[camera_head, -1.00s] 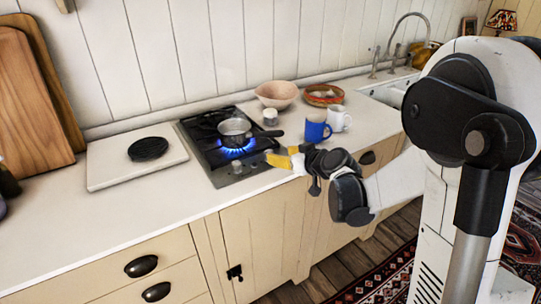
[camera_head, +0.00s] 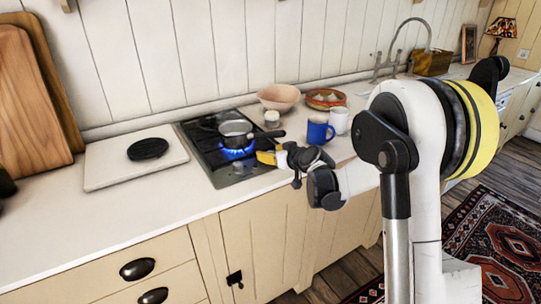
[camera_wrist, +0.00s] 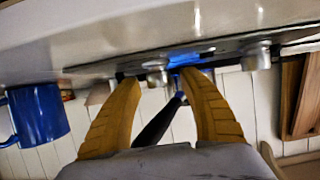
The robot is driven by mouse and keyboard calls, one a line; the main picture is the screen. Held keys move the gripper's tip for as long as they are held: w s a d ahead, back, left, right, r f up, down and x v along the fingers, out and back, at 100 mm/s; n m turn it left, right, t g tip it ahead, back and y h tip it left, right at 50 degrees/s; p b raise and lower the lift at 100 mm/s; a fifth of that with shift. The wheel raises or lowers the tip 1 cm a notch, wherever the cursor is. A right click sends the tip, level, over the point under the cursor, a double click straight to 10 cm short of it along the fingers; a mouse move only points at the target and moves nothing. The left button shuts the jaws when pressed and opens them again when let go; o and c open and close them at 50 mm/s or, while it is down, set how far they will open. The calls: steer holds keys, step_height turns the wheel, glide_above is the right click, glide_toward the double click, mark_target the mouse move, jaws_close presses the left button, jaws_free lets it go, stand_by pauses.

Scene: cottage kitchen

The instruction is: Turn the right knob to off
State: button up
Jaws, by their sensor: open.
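The black gas cooktop (camera_head: 201,138) is set in the counter. A lit burner shows a blue flame (camera_head: 235,152) under a small pot (camera_head: 236,131). My gripper (camera_head: 268,157), with yellow fingers, is at the cooktop's front right corner. In the wrist view, which looks upside down, my gripper (camera_wrist: 163,90) is open. One metal knob (camera_wrist: 157,75) shows between the fingers, nearer the left finger and apparently untouched; it seems to be the right knob. Another knob (camera_wrist: 257,57) is outside the fingers. The knob settings are too small to read.
The pot's dark handle (camera_head: 270,134) points right, just above my gripper. A blue mug (camera_head: 318,131) and a white mug (camera_head: 339,121) stand close to the right. A pink bowl (camera_head: 279,97) is behind. The counter front left is clear.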

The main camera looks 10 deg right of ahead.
steer(key=shift+c, duration=0.2)
jaws_close()
steer(key=shift+a+m+h, duration=0.1)
steer(key=shift+m+h, duration=0.3)
steer(key=shift+h, duration=0.1)
steer(key=shift+a+r+m+t+h, duration=0.1)
steer(key=shift+m+t+h, duration=0.3)
steer(key=shift+m+h, duration=0.75)
steer(key=m+g+h+p, duration=0.1)
steer(key=m+h, duration=0.4)
steer(key=h, duration=0.2)
steer(key=shift+m, duration=0.35)
steer(key=m+g+h+p, duration=0.1)
steer(key=m+g+h, duration=0.3)
steer(key=m, duration=0.1)
steer(key=shift+h+p, duration=0.3)
steer(key=shift+h, duration=0.05)
steer(key=shift+m+g+h+p, duration=0.55)
steer(key=shift+m+g+h, duration=0.45)
steer(key=shift+m+g, duration=1.15)
steer(key=shift+s+f, duration=0.1)
steer(key=shift+f, duration=0.1)
